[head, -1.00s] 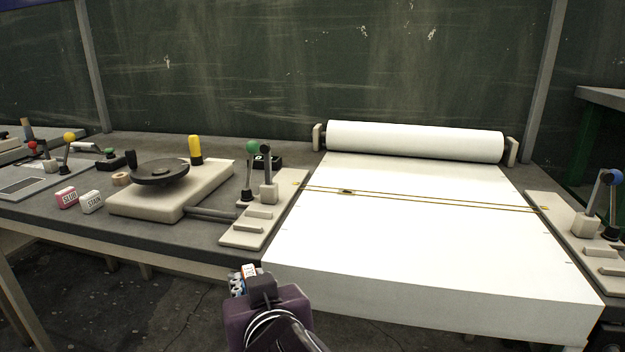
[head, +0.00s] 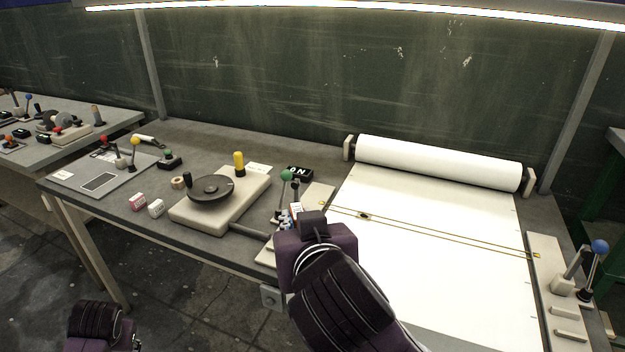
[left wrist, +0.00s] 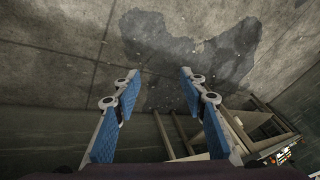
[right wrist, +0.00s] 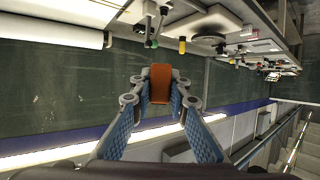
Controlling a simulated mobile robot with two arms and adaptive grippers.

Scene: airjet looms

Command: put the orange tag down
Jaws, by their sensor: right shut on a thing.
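The orange tag (right wrist: 160,84) shows in the right wrist view, held upright between the fingertips of my right gripper (right wrist: 158,95), which is shut on it. The rest of the tag is hidden behind the gripper. My left gripper (left wrist: 160,85) is open and empty, with its fingers apart over the floor. In the head view only part of the left arm shows, low at the left.
A white cloth sheet and roll (head: 438,162) fill the right of the bench. A crank wheel (head: 211,188) on a pale base, a red-and-white tag (head: 137,202) and a white tag (head: 156,208) lie left of the gripper. Bare grey bench (head: 205,147) shows behind the wheel.

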